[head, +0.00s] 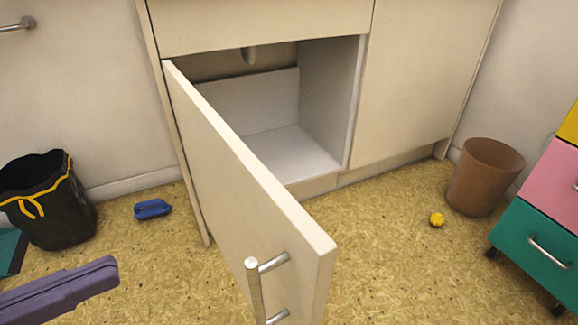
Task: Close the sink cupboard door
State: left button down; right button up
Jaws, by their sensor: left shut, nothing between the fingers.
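The sink cupboard door (235,185) stands wide open in the head view, swung out toward me from its hinge side at the left of the opening. A metal bar handle (256,290) is on its outer face near the free edge, low in the picture. The sink cupboard (285,150) shows an empty white inside, with part of a pipe at the top. My left gripper (112,275), purple, is shut and empty at the lower left, apart from the door and to the left of its outer face. My right gripper is not in view.
A black bin (60,220) with a yellow tie and a blue object (152,209) are on the floor at left. A brown bin (483,175), a yellow ball (437,219) and a coloured drawer unit (545,235) are at right. Floor between gripper and door is clear.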

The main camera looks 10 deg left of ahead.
aim_at(265, 203)
pick_arm(q)
jog(key=b+x, duration=0.3)
jog(key=x, duration=1)
jog(key=shift+w+d+r+b, duration=0.1)
jog(key=shift+w+d+b, duration=0.2)
jog(key=shift+w, duration=0.05)
